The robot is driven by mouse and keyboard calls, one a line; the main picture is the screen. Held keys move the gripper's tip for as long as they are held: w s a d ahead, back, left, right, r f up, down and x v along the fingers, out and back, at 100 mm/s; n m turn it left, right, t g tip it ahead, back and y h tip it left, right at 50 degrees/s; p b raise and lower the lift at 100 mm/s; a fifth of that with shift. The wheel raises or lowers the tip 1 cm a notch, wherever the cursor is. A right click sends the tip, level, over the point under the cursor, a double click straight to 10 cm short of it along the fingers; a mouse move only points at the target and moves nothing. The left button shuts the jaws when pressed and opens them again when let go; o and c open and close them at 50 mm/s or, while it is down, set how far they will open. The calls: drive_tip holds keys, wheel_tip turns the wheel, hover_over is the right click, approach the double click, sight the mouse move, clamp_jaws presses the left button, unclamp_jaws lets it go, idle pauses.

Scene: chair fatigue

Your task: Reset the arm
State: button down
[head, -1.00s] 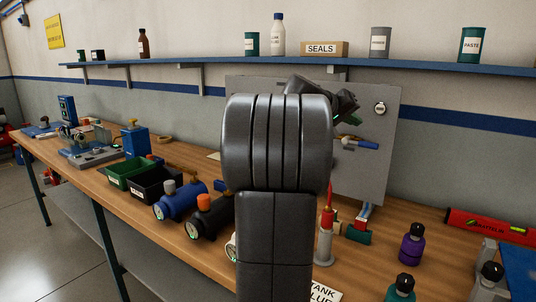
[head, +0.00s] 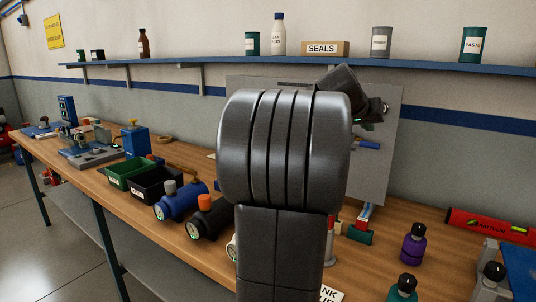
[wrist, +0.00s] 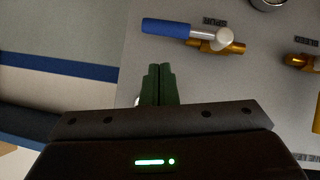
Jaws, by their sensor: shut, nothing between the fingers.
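My gripper (wrist: 160,88) shows in the wrist view with its two dark green fingers together and nothing between them.
A blue shelf (head: 430,67) with cans and a SEALS box (head: 325,49) crosses above. My arm hides the bench's middle.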

drive_tip(key=s+a+r+y, duration=0.1)
drive_tip(key=s+a+r, duration=0.3)
drive_tip(key=s+r, duration=0.35)
drive_tip(key=a+f+x, duration=0.1)
drive_tip(key=x, duration=1)
drive_tip(key=w+a+n+g+h+p, duration=0.1)
drive_tip(key=w+a+n+h+p, duration=0.5)
drive_tip(key=a+n+h, duration=0.2)
drive_tip(key=shift+w+a+r+n+g+h, duration=0.2)
drive_tip(key=shift+w+a+n+g+h, duration=0.1)
drive_tip(key=shift+n+h, duration=0.6)
drive_tip(key=shift+s, duration=0.1)
